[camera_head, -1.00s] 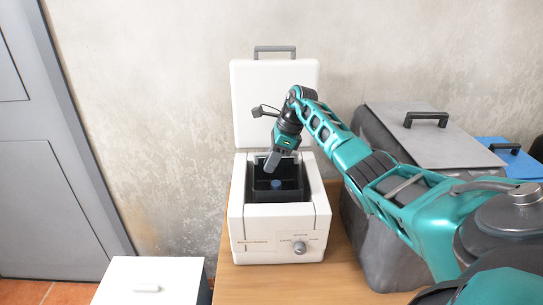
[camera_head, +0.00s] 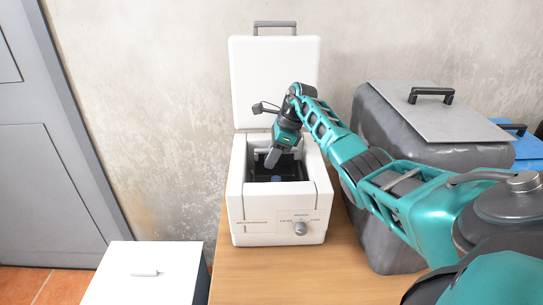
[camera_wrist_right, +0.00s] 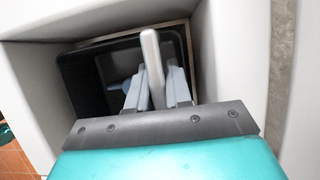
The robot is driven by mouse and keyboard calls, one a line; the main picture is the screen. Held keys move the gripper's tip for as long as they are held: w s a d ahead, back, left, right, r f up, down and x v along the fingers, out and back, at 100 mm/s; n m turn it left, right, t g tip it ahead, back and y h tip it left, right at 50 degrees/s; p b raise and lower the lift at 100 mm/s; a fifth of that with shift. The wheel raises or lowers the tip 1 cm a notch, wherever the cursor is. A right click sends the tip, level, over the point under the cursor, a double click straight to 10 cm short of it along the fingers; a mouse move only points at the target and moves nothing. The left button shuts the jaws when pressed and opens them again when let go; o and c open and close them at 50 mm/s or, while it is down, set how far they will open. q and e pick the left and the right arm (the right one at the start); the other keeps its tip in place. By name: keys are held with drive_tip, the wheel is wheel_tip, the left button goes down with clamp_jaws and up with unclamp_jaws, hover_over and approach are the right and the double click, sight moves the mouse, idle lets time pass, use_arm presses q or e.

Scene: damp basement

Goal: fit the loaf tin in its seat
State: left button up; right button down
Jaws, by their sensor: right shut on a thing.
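The loaf tin (camera_head: 292,168) is black and sits down in the open well of the white bread machine (camera_head: 277,230). In the right wrist view its dark wall (camera_wrist_right: 82,85) shows, with a small blue piece inside. My right gripper (camera_head: 272,160) reaches down into the well from above. Its fingers (camera_wrist_right: 155,85) are shut on a light grey upright bar (camera_wrist_right: 152,60), which looks like the tin's handle. The tin's underside and the seat below it are hidden. My left gripper is not in view.
The machine's white lid (camera_head: 275,85) stands open behind the well. A grey lidded bin (camera_head: 395,150) stands close on the right, beneath my right arm. A white box (camera_head: 145,275) is at front left. The wooden table (camera_head: 290,280) is bare in front.

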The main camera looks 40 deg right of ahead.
drive_tip(key=shift+f+b, duration=0.25)
drive_tip(key=shift+b, duration=0.05)
idle(0.7)
drive_tip(key=c, duration=1)
unclamp_jaws()
drive_tip(key=shift+a, duration=0.1)
drive_tip(key=shift+o, duration=0.2)
wheel_tip(320, 180, up, 6)
drive_tip(key=p, duration=0.4)
drive_tip(key=shift+r+p, duration=0.25)
drive_tip(key=shift+p, duration=0.1)
wheel_tip(320, 180, up, 14)
drive_tip(key=shift+f, duration=0.25)
